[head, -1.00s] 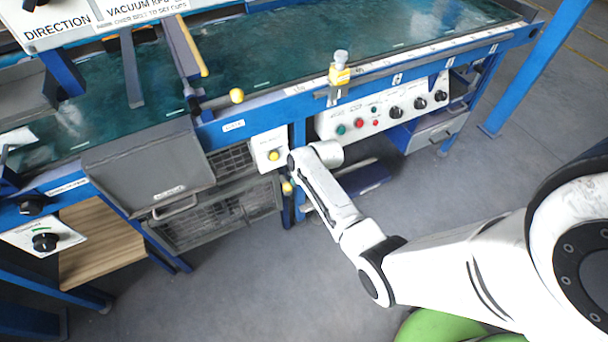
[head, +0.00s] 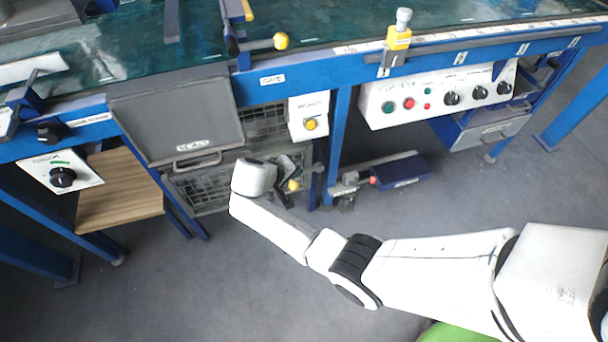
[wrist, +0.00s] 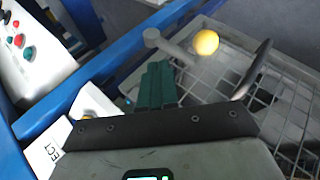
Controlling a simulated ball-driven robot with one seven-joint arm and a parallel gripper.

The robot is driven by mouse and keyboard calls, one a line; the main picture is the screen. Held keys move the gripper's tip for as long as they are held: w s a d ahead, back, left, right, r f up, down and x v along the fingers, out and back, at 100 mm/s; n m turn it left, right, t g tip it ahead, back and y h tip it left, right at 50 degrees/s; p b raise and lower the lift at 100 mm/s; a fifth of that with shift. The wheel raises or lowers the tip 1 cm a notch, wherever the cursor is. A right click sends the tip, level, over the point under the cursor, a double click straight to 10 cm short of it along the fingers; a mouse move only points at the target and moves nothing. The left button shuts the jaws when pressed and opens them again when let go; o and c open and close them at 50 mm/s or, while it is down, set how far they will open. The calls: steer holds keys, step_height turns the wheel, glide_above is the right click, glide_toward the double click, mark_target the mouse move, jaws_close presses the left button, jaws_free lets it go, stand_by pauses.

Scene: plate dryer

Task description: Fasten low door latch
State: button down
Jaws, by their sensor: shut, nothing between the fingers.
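The low door is a grey-framed wire mesh door (head: 203,190) under the belt frame; its mesh also fills the right of the wrist view (wrist: 298,105). Its latch is a grey lever with a yellow ball knob (head: 293,186) at the door's right edge. In the wrist view the yellow knob (wrist: 206,42) sits just beyond and right of my fingertips, with the grey lever beside it. My gripper (wrist: 160,72) has green fingers, held together and empty. They look close to the lever, but I cannot tell whether they touch. In the head view my wrist partly hides the door and gripper.
A bent metal handle (wrist: 252,72) stands out from the door, right of my fingers. Above are a grey upper door (head: 175,115) and a white box with a yellow button (head: 310,124). A blue leg (head: 339,140) stands to the right. The floor in front is clear.

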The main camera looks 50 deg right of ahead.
mark_target(291, 184)
steer(key=a+f+b, duration=0.1)
steer(key=f+b, duration=0.1)
steer(key=w+f+h+b, duration=0.1)
steer(key=f+b, duration=0.1)
steer(key=b, duration=0.1)
steer(key=a+f+g+h+b, duration=0.1)
steer(key=b, duration=0.2)
steer(key=shift+w+a+f+n, duration=0.3)
steer(key=shift+w+f+n, duration=0.05)
steer(key=shift+f+n, duration=0.05)
steer(key=shift+f, duration=0.25)
steer(key=w+p+v, duration=0.1)
steer(key=p+v, duration=0.3)
steer(key=v, duration=0.9)
steer(key=shift+d+r, duration=0.3)
steer(key=shift+s, duration=0.2)
